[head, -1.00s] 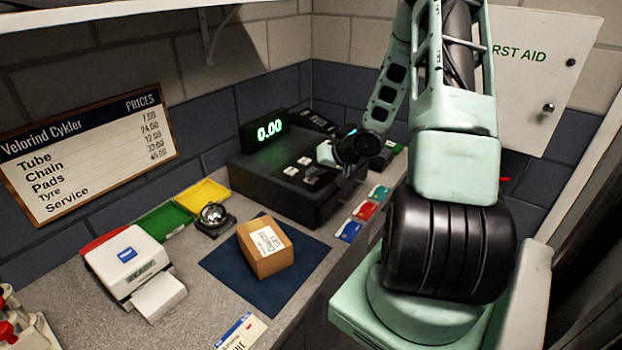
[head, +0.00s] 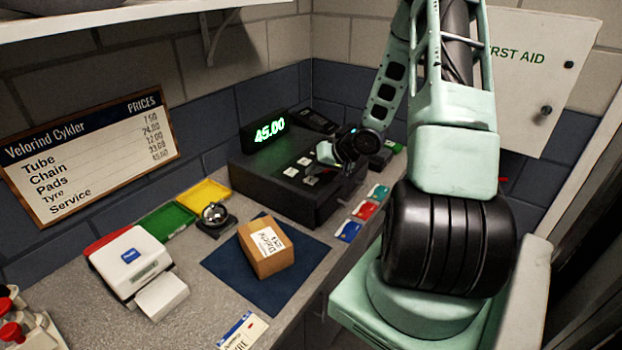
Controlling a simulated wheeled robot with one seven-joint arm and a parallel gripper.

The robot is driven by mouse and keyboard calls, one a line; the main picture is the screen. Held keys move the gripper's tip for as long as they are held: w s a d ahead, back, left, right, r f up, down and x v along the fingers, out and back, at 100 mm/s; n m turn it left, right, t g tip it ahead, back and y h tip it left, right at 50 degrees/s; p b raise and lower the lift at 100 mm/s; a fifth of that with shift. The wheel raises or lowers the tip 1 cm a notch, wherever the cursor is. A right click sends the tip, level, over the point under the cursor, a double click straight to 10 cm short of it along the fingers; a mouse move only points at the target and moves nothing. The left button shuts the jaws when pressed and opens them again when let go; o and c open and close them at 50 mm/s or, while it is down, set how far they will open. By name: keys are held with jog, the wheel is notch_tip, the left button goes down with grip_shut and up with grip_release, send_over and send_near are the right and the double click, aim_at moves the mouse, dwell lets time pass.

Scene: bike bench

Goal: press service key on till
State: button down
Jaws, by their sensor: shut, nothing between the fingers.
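The till (head: 285,193) is a black box on the bench by the back corner, with several pale keys (head: 305,161) on its top. Its green display (head: 270,130) reads 45.00. My gripper (head: 327,154) is shut and empty, at the right part of the key area. I cannot tell whether its tip touches a key. The gripper and wrist hide part of the keys, and the key labels are too small to read. The price board (head: 90,150) on the wall lists Service last, with its price hard to read.
A cardboard box (head: 268,252) sits on a dark blue mat (head: 224,262) in front of the till. Red, green and yellow trays (head: 205,194), a bell (head: 214,214) and a white card machine (head: 130,262) stand left. Blue, red and teal cards (head: 364,210) lie right of the till.

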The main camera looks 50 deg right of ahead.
aim_at(314, 181)
notch_tip(314, 181, up, 6)
jog(key=p, duration=0.7)
jog(key=shift+a, duration=0.1)
dwell(0.7)
jog(key=w+a+n+g+b, duration=0.15)
jog(key=a+n+b, duration=0.25)
jog(key=a, duration=0.8)
jog(key=w+a+n+g+b, duration=0.1)
jog(key=a+n+g+b, duration=0.25)
jog(key=a, duration=0.85)
jog(key=s+a+n+g+h+b, duration=0.1)
jog(key=s+a+n+g+b, duration=0.3)
jog(key=s+a, duration=1.6)
jog(key=s+n+b, duration=0.3)
jog(key=s+b, duration=0.1)
jog(key=shift+r+b, duration=0.15)
jog(key=shift+b, duration=0.15)
